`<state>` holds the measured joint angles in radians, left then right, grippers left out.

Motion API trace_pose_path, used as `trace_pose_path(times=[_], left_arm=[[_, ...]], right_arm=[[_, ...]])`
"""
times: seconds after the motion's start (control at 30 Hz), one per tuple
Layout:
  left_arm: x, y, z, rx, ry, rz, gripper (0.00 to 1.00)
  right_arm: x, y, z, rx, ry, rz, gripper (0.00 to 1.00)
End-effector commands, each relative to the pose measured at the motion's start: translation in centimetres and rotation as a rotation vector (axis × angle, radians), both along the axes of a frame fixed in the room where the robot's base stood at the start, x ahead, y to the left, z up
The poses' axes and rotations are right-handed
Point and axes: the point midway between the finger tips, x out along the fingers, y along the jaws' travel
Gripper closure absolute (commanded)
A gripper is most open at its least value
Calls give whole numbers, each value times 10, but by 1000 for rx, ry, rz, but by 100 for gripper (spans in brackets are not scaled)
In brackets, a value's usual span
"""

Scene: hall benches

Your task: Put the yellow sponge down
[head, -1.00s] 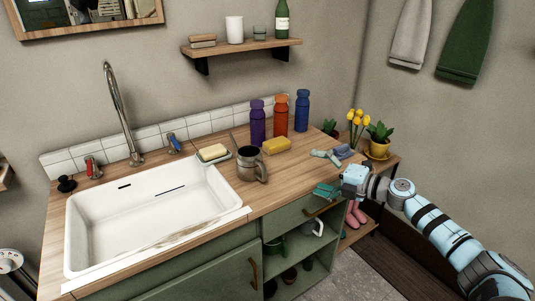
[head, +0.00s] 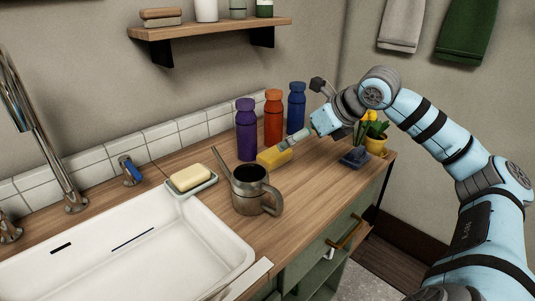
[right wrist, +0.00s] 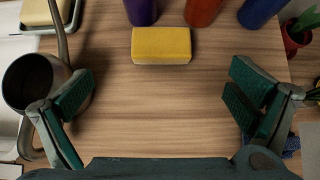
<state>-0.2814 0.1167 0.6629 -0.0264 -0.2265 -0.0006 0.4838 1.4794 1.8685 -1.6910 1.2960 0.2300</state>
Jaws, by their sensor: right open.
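The yellow sponge (head: 270,158) lies flat on the wooden counter, in front of the purple and orange bottles. In the right wrist view the whole sponge (right wrist: 161,45) shows ahead of the gap between the fingers, with nothing gripping it. My right gripper (head: 303,122) is over the counter close to the sponge, to its right in the head view. Its fingers are spread wide and empty in the right wrist view (right wrist: 160,92), with bare wood between them. My left gripper is not in view.
A metal watering can (head: 248,190) stands just left of the sponge; one finger overlaps it in the wrist view. Purple (head: 246,130), orange (head: 273,115) and blue (head: 297,105) bottles stand behind. A soap dish (head: 192,183) and sink (head: 120,250) lie left; a blue cloth (head: 355,158) lies right.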

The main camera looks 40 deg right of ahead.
Motion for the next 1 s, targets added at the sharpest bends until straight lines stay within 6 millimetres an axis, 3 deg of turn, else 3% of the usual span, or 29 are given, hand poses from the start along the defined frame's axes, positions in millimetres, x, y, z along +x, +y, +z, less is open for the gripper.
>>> trace_pose_path(times=[0.03,0.17,0.47,0.7,0.93,1.0], left_arm=[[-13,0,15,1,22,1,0],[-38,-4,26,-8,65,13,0],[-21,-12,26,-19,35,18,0],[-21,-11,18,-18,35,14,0],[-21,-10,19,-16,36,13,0],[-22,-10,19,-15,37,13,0]], right_arm=[[8,4,2,10,-1,6,0],[28,6,-18,13,-4,6,0],[57,4,-55,7,-1,1,0],[86,3,-87,7,-2,-1,0],[88,2,-89,3,-2,0,0],[88,2,-89,4,-2,-1,11]])
